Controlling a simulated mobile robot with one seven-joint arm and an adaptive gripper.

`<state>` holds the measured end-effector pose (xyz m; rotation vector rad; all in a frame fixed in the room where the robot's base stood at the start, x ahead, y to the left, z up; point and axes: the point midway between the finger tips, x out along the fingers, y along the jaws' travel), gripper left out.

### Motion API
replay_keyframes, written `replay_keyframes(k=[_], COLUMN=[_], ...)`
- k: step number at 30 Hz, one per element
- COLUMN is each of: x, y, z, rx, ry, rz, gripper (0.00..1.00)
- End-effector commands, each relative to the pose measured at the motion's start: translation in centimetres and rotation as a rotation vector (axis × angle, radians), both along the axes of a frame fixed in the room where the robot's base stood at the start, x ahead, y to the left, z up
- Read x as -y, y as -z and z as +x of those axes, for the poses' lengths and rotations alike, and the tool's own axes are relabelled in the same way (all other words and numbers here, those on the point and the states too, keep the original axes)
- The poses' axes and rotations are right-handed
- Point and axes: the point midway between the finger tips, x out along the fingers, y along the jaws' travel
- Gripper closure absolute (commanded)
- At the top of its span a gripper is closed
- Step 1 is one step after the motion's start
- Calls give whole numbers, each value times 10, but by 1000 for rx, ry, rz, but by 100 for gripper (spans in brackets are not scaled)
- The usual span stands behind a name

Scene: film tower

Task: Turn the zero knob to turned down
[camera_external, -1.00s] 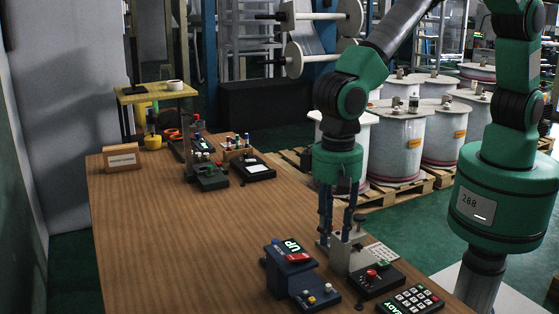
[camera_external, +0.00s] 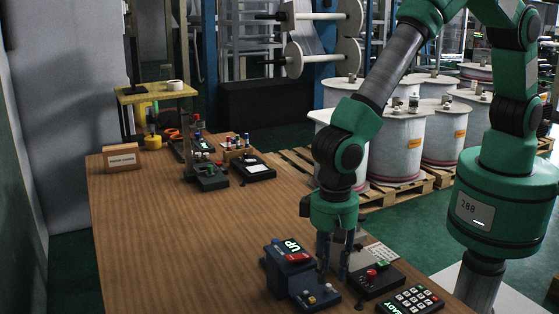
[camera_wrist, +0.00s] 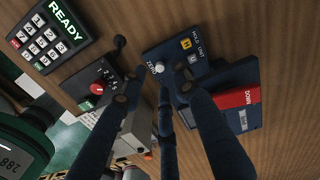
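The zero knob (camera_wrist: 158,67) is a small pale round knob on a dark blue device (camera_wrist: 208,75), beside the printed word ZERO in the wrist view. In the external view the knob (camera_external: 327,288) sits on the low front panel. My gripper (camera_external: 334,274) points down just behind and above this panel. Its dark fingers are spread apart with nothing between them. In the wrist view the gripper (camera_wrist: 158,92) has its fingertips close to the knob; whether any touches it I cannot tell. The knob's pointing direction is too small to read.
A black box with a red knob (camera_external: 371,273) and lever stands close on the right. A keypad showing READY (camera_external: 412,299) is at the front right. The device's raised display (camera_external: 290,250) shows UP and a red DOWN. The middle of the wooden table (camera_external: 190,240) is clear.

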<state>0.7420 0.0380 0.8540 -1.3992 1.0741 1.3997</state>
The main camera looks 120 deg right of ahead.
Motion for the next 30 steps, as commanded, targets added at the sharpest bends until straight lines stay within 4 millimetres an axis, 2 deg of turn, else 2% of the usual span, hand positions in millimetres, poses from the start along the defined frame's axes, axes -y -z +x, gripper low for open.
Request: replay_keyframes(k=[3,7,20,21,25,30], x=[0,0,0,0,0,0], y=[16,27,33,33,33,33], z=[0,0,0,0,0,0], rx=[-1,0,0,0,0,0], ry=[0,0,0,0,0,0], rz=[0,0,0,0,0,0], gripper=[70,70,70,72,98,100])
